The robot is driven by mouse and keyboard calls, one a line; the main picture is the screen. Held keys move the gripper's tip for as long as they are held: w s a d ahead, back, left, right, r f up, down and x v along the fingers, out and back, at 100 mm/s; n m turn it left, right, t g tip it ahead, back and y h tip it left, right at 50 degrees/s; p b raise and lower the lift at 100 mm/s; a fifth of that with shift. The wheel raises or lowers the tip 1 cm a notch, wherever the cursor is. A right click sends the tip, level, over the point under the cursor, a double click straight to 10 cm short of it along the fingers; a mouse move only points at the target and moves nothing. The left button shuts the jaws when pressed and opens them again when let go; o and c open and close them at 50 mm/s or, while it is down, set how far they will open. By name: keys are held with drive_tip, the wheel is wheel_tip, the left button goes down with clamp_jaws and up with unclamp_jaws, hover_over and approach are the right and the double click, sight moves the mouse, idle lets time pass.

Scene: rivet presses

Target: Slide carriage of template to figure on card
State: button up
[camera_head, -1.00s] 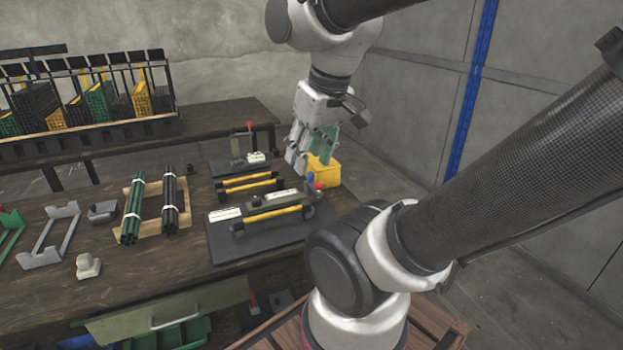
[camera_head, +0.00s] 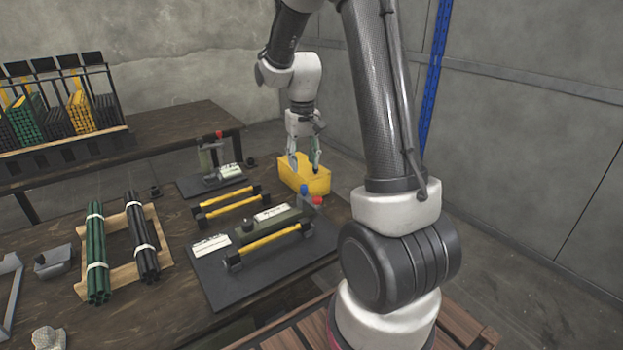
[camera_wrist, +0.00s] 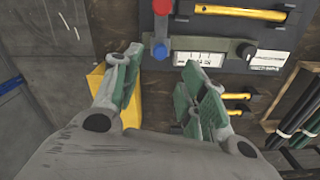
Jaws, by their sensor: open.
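The template is a dark board (camera_head: 215,285) with a green bar (camera_head: 272,225), a yellow rail (camera_head: 270,242), a black knob and a blue-and-red handle (camera_head: 310,196) at its right end. A white printed card (camera_head: 211,245) lies at its left end. In the wrist view, the bar shows a white scale (camera_wrist: 200,58), the black knob (camera_wrist: 243,52) and the blue and red ends (camera_wrist: 160,50). I cannot tell which part is the carriage. My gripper (camera_head: 304,168) is open and empty, pointing down at the yellow box, behind the handle and apart from the template.
A yellow box (camera_head: 310,181) stands close to my fingers. A smaller device with a red knob (camera_head: 213,160) and two yellow rods (camera_head: 228,201) lie behind the template. Green and black rod bundles (camera_head: 97,250) rest on a wooden frame at left. A rack stands on the back table.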

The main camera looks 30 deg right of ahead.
sight(304, 186)
wheel_tip(304, 186, down, 8)
drive_tip(key=shift+r, duration=0.1)
drive_tip(key=shift+s, duration=0.1)
clamp_jaws()
